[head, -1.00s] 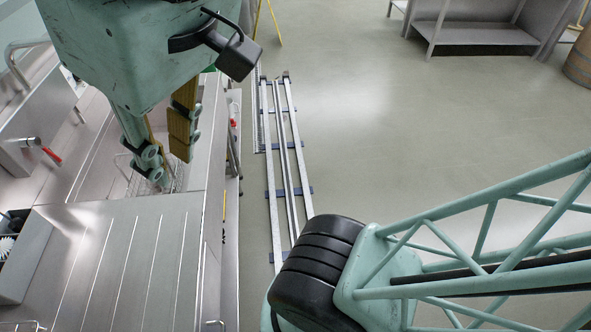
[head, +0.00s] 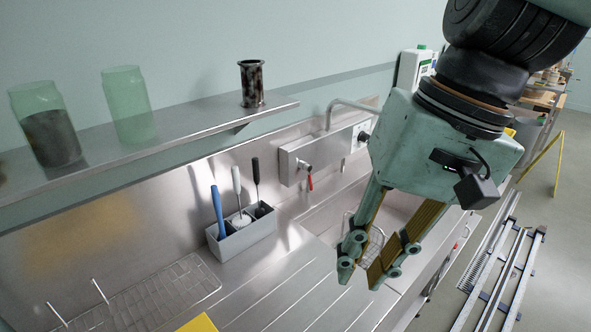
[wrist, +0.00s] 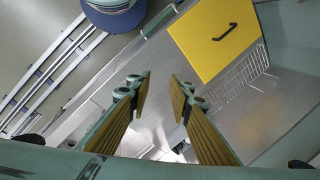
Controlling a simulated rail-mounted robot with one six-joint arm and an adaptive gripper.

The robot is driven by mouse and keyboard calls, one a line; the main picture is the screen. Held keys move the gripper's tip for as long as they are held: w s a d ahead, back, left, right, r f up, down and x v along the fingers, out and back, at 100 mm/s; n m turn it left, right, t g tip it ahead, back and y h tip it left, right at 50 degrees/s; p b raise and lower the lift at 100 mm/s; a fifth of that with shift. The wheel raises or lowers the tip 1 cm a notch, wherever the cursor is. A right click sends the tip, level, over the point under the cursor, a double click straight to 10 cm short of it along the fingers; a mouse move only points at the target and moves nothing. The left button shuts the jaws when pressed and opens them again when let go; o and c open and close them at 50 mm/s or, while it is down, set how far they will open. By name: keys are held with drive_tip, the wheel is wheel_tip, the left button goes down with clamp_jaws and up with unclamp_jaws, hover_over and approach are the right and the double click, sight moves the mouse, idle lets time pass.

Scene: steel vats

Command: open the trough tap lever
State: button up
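The trough tap (head: 306,167) sticks out from a steel box on the back wall in the head view. Its small red lever (head: 310,183) hangs down from it. My gripper (head: 363,272) is in front of it and to the right, over the counter and sink edge, pointing down. Its two fingers are apart with nothing between them. In the wrist view my gripper (wrist: 159,84) also shows open and empty. I cannot make out the tap lever in the wrist view.
A grey caddy (head: 242,235) with brushes stands left of the tap. A steel shelf (head: 190,140) above holds jars and a dark cylinder. A wire rack (head: 150,297) lies on the left. In the wrist view, a yellow board (wrist: 216,38) lies on the counter.

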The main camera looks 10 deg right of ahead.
drive_tip(key=w+a+f+m+g+y, duration=0.25)
drive_tip(key=w+a+m+y, duration=0.35)
drive_tip(key=w, duration=0.6)
drive_tip(key=w+d+f+m+t+y+b, duration=0.1)
drive_tip(key=w+f+m+t+y+b, duration=0.25)
drive_tip(key=w, duration=1.25)
drive_tip(key=m+t, duration=1.1)
drive_tip(key=m, duration=0.2)
approach(310, 183)
drive_tip(key=s+d, duration=0.2)
drive_tip(key=d, duration=0.1)
drive_tip(key=shift+w+d+f+n+y+p, duration=0.1)
drive_tip(key=shift+d+f+n+y+p, duration=0.05)
drive_tip(key=shift+f+n+y+p, duration=0.15)
drive_tip(key=shift+b+x, duration=0.65)
drive_tip(key=shift+x, duration=6.3)
drive_tip(key=shift+f, duration=0.15)
